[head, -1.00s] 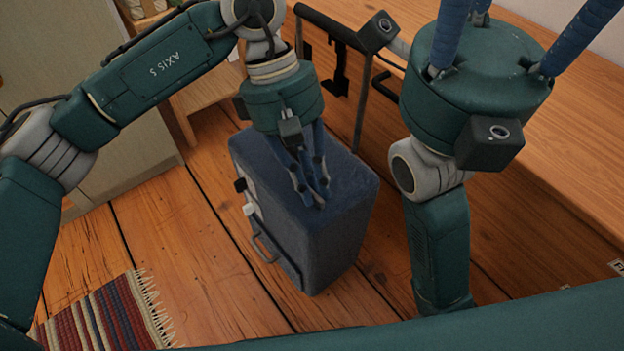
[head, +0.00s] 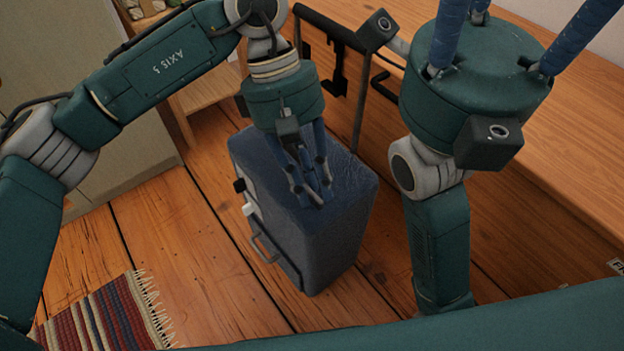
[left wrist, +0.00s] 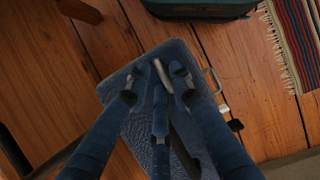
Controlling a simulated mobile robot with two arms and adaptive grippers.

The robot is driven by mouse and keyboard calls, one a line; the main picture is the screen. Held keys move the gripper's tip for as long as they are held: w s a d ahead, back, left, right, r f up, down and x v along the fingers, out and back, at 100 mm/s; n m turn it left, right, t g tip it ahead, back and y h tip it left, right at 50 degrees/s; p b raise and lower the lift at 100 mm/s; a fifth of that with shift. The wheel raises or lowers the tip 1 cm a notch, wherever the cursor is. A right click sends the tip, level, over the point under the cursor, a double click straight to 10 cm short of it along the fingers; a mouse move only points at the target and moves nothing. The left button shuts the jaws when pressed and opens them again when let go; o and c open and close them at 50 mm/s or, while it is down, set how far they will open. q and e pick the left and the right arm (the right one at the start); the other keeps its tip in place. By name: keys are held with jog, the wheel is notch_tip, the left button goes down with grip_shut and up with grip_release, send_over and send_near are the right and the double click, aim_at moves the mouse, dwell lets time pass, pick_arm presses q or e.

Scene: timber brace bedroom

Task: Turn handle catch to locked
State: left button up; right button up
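A dark blue case (head: 335,235) stands upright on the floor. The left wrist view also shows the handle (left wrist: 212,80), white catch (left wrist: 223,109) and black catch (left wrist: 235,125). My right gripper (head: 520,35) points up, fingers spread wide, tips out of view.
A wooden desk (head: 540,120) fills the right side. A black rail with hooks (head: 335,30) is behind the case. A pale cabinet (head: 120,150) stands at the left. A striped rug (head: 105,320) lies front left. Bare floor (head: 200,270) is left of the case.

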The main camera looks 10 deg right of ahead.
pick_arm(q)
jog(key=v, duration=1.2)
jog(key=shift+s+a, duration=0.1)
jog(key=shift+a, duration=0.05)
